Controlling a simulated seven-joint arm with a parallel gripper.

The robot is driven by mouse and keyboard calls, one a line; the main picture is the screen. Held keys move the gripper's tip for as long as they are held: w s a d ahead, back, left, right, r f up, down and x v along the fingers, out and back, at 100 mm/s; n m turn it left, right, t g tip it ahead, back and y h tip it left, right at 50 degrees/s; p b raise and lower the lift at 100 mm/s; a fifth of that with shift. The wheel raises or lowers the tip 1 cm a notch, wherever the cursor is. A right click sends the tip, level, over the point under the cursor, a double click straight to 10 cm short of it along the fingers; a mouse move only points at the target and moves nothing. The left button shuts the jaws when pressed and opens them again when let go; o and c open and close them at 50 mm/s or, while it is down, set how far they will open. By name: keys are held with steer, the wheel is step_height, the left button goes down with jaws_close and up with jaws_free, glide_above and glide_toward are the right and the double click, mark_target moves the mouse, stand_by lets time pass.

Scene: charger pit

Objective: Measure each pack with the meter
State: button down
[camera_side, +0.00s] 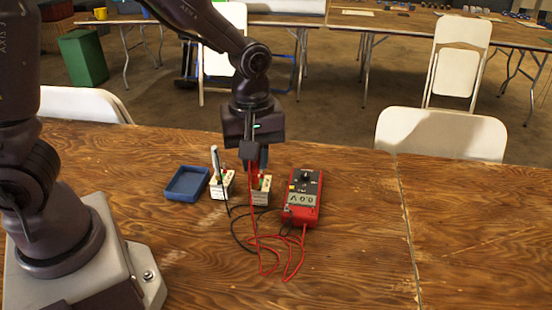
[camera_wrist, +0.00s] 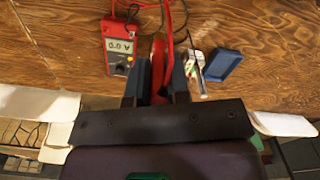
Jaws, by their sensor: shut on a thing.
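The red meter (camera_side: 303,197) lies on the table right of the packs and reads 0.0 V; it also shows in the wrist view (camera_wrist: 118,48). The left pack (camera_side: 222,187) and right pack (camera_side: 261,194) are small pale blocks with coloured tops. A dark probe with a pale upper end (camera_side: 215,159) stands up at the left pack, its black lead running off it. My gripper (camera_side: 256,165) is shut on the red probe (camera_wrist: 158,68), pointing down above or at the right pack. Whether its tip touches a terminal is hidden. In the wrist view one pack (camera_wrist: 193,62) shows.
An empty blue tray (camera_side: 186,184) lies left of the packs. Red lead loops (camera_side: 272,262) and a black lead lie in front of them. A white chair (camera_side: 440,135) stands behind the table. The table's right side is clear.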

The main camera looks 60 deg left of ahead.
steer(key=w+a+f+n, duration=0.2)
steer(key=a+n, duration=0.1)
steer(key=a, duration=0.8)
steer(key=w+a+f+n, duration=0.1)
steer(key=a+n, duration=0.2)
steer(key=a, duration=0.7)
steer(key=shift+f, duration=2.85)
steer(key=shift+f, duration=0.9)
steer(key=c, duration=0.7)
jaws_free()
steer(key=shift+r, duration=3.8)
